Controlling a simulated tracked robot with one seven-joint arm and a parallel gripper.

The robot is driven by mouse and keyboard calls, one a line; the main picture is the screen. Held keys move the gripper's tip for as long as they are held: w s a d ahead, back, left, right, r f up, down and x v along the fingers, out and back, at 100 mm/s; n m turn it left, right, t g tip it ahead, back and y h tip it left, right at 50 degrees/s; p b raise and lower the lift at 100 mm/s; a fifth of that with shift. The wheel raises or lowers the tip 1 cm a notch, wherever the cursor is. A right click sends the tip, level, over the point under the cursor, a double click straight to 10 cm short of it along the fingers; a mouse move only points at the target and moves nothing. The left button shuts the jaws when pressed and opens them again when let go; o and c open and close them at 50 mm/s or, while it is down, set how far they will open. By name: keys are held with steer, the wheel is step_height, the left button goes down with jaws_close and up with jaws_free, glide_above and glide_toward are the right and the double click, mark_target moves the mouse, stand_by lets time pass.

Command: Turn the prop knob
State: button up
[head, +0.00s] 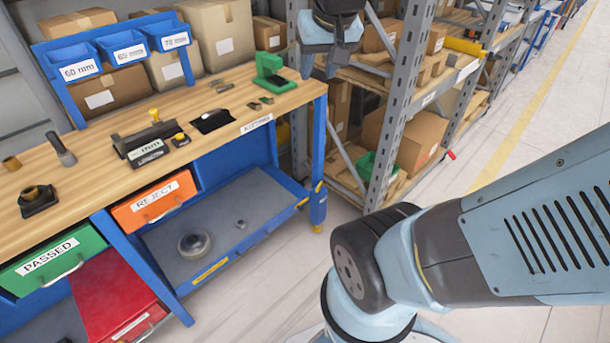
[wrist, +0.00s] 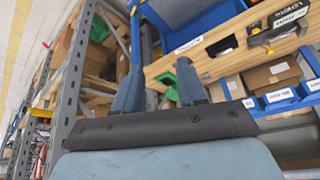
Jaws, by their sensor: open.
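The workbench (head: 100,160) holds a long dark fixture (head: 145,138) with a yellow knob (head: 154,115) on top. I cannot tell which of these, if either, is the prop knob. My gripper (head: 321,68) is at the top of the head view, right of the bench end and in front of the shelving. In the wrist view my gripper (wrist: 160,66) shows two separated fingers with nothing between them. The fixture (wrist: 285,22) is at the top right there, apart from the fingers.
A green tool (head: 272,78) stands near the bench's right end. Blue bins (head: 123,47) line the back. Green PASSED (head: 50,258) and orange REJECT (head: 155,200) drawers are below. A grey shelving rack (head: 400,90) stands right of the bench. Clear floor (head: 500,170) lies beyond it.

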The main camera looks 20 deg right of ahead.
steer(key=w+d+f+m, duration=0.2)
steer(key=w+d+f, duration=0.15)
steer(key=w, duration=0.65)
steer(key=m+g+h, duration=0.3)
steer(key=m, duration=0.3)
glide_above(318, 188)
steer(key=s+a, duration=0.4)
step_height(318, 188, down, 63)
steer(key=x, duration=0.8)
steer(key=w+x, duration=0.1)
steer(key=x, duration=0.3)
steer(key=shift+w, duration=0.1)
steer(key=shift+c, duration=0.3)
